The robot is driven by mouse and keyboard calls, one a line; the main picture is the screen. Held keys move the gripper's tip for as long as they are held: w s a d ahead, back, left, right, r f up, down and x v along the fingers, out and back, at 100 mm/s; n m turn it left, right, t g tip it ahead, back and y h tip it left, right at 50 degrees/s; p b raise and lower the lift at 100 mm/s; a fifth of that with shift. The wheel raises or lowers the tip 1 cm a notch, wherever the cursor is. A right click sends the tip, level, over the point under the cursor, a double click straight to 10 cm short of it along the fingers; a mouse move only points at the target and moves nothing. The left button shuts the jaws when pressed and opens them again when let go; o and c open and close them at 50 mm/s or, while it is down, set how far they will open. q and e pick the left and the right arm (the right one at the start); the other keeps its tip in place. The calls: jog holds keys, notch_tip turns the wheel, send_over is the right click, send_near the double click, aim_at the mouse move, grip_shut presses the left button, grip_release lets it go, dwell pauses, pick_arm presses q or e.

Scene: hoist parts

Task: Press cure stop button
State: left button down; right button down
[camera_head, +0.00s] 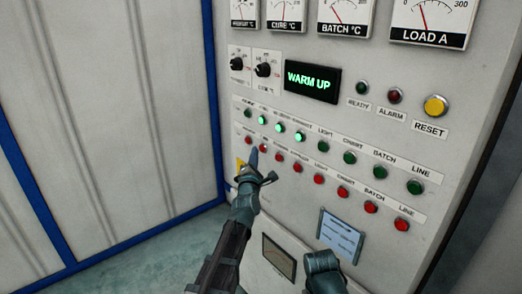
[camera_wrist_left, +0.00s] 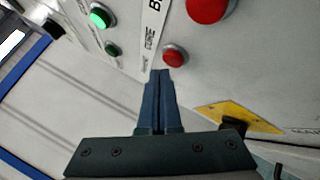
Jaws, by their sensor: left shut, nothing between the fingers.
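The cure stop button is a small red button (camera_wrist_left: 174,55) beside the label CURE in the left wrist view. It appears to be the leftmost button (camera_head: 248,140) of the red row in the head view. An unlit green button (camera_wrist_left: 112,48) stands across the label from it. My left gripper (camera_head: 253,152) is shut and empty, pointing at the panel. In the left wrist view its blue fingertips (camera_wrist_left: 159,73) lie just short of the red button in the picture; I cannot tell whether they touch it.
Another red button (camera_wrist_left: 207,8) is close by. Lit green buttons (camera_head: 279,126) run above the red row. A display (camera_head: 312,84) reads WARM UP. A yellow plate (camera_wrist_left: 238,116) is near the fingers. A white wall with blue edges (camera_head: 130,120) stands left.

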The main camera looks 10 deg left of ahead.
pick_arm(q)
jog(key=shift+w+d, duration=0.2)
jog(key=shift+w+d, duration=0.25)
jog(key=shift+w, duration=0.1)
dwell(0.9)
jog(key=shift+s+a, duration=0.5)
jog(key=shift+s, duration=0.15)
dwell(0.3)
jog(key=shift+s+a, duration=0.8)
jog(key=shift+s, duration=0.2)
jog(key=shift+s+a, duration=0.75)
jog(key=shift+s, duration=0.25)
